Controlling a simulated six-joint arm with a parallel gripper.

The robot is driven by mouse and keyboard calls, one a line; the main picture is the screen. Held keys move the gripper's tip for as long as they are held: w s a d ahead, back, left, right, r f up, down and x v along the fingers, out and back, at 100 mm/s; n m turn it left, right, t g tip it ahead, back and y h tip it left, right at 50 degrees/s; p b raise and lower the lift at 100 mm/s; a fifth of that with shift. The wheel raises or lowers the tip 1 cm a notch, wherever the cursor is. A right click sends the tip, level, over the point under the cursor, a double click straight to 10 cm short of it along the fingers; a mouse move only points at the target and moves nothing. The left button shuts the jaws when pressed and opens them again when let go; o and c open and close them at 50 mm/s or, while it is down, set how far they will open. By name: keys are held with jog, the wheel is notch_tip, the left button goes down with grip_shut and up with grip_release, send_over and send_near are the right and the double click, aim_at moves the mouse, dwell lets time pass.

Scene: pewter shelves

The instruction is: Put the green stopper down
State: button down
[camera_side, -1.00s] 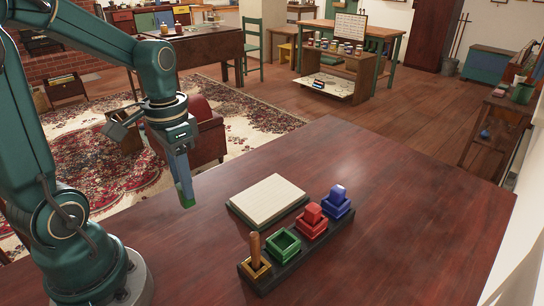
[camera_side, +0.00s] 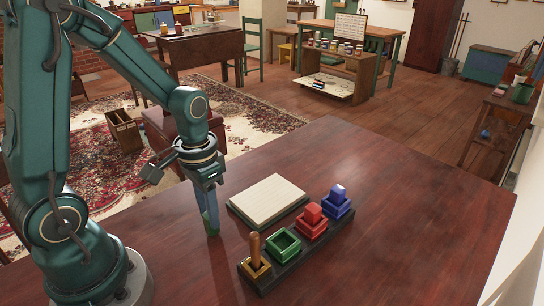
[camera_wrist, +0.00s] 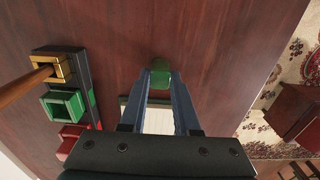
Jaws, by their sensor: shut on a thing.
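My gripper (camera_side: 210,228) is shut on the green stopper (camera_wrist: 160,74), which shows between the fingertips in the wrist view. In the side view it points down at the near left part of the dark red table, left of the cream pad (camera_side: 268,200). The stopper is largely hidden by the fingers there, and I cannot tell whether it touches the table. The black rack (camera_side: 290,272) stands to the right. Its green square holder (camera_side: 284,245) is empty; it also shows in the wrist view (camera_wrist: 62,104).
The rack also has a brass holder (camera_side: 257,269) with an upright wooden handle (camera_side: 255,245), a red holder with a red stopper (camera_side: 312,213), and a blue holder with a blue stopper (camera_side: 337,193). The table's right side (camera_side: 430,220) is clear.

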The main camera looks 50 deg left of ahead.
jog(key=shift+f, duration=0.1)
jog(key=c, duration=0.6)
grip_release()
jog(key=shift+c, duration=0.2)
notch_tip(320, 180, up, 11)
jog(key=s+d+r+t, duration=0.1)
jog(key=s+d+t, duration=0.4)
jog(key=shift+r+t, duration=0.3)
jog(key=shift+r, duration=0.1)
jog(key=shift+s, duration=0.1)
